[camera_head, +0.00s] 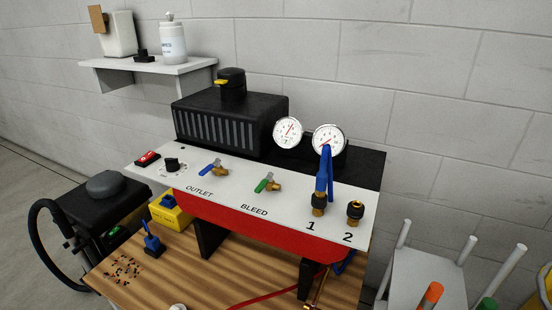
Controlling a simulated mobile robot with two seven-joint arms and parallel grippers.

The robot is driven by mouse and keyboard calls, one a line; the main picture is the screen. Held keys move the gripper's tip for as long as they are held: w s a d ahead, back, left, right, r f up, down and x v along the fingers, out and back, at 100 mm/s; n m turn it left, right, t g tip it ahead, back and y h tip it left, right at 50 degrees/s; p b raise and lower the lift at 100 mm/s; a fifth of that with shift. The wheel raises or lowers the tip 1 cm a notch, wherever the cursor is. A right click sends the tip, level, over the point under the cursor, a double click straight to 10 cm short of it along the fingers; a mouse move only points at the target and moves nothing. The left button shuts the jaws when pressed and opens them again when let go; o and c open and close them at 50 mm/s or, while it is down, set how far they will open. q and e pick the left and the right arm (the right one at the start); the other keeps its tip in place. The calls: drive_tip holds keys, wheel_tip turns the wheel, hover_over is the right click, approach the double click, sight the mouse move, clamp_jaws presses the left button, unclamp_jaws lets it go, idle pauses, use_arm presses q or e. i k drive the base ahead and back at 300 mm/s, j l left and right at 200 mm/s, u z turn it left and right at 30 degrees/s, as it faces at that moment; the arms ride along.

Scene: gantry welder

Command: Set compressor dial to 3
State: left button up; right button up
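The compressor (280,188) stands on the wooden bench, with a pale sloped control panel and a red front edge. A small black dial (172,164) sits near the panel's left end, with a printed scale around it. The scale's numbers and the dial's pointer are too small to read. Neither of my grippers shows in the view.
Two gauges (289,132) stand behind. A blue hose (324,175) rises from port 1. A shelf (150,68) hangs above.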

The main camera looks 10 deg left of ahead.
sight(171, 164)
drive_tip(key=i+j, duration=0.25)
drive_tip(key=j, duration=0.15)
drive_tip(key=i+j, duration=0.2)
drive_tip(key=j, duration=0.2)
drive_tip(key=i+j, duration=0.25)
drive_tip(key=j, duration=0.15)
drive_tip(key=i+j, duration=0.2)
drive_tip(key=j, duration=0.2)
drive_tip(key=i+j, duration=0.25)
drive_tip(key=j, duration=0.15)
drive_tip(key=i+j, duration=0.2)
drive_tip(key=j, duration=0.2)
